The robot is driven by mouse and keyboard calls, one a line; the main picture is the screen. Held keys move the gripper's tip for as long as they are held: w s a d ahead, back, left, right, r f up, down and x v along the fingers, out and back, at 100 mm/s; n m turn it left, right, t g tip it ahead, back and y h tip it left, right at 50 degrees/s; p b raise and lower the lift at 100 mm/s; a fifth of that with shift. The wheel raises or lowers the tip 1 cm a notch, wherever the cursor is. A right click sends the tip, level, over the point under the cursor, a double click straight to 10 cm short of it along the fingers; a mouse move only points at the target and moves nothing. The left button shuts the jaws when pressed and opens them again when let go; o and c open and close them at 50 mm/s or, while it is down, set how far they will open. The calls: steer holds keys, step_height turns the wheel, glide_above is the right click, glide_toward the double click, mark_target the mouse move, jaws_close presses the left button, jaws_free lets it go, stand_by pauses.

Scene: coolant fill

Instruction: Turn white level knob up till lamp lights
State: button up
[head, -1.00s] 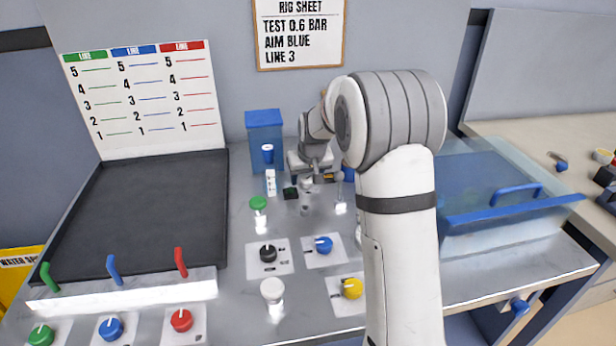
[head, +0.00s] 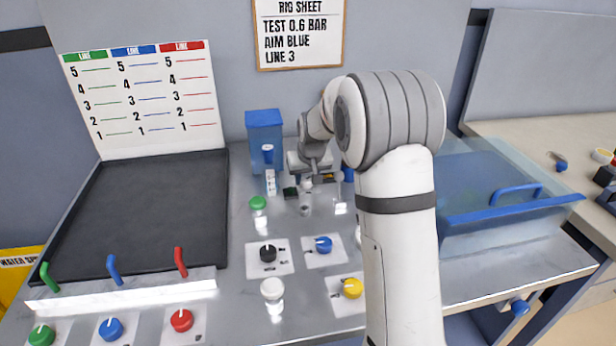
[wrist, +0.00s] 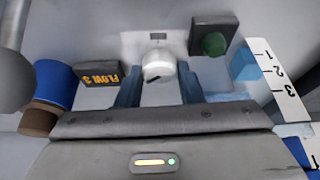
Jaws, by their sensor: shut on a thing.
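In the head view my gripper (head: 308,172) is bent down at the back of the bench and largely hides the knob. A green lamp (wrist: 213,43) in a black housing sits right of the knob and looks dark; it also shows in the head view (head: 290,193).
A white scale (wrist: 279,72) with numbers and a blue block (wrist: 245,64) stand close on the right. A green-topped post (head: 258,203) stands in front.

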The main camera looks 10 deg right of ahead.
steer(key=m+h+b, duration=0.1)
steer(key=m, duration=0.2)
steer(key=shift+a+f, duration=0.1)
steer(key=shift+f, duration=0.05)
steer(key=shift+m+h+b, duration=0.5)
steer(key=shift+m+b, duration=0.3)
steer(key=shift+m, duration=0.4)
steer(key=shift+g, duration=0.3)
steer(key=o, duration=1)
steer(key=shift+r, duration=0.25)
steer(key=v, duration=0.7)
steer(key=shift+s+r, duration=0.15)
steer(key=shift+r, duration=0.1)
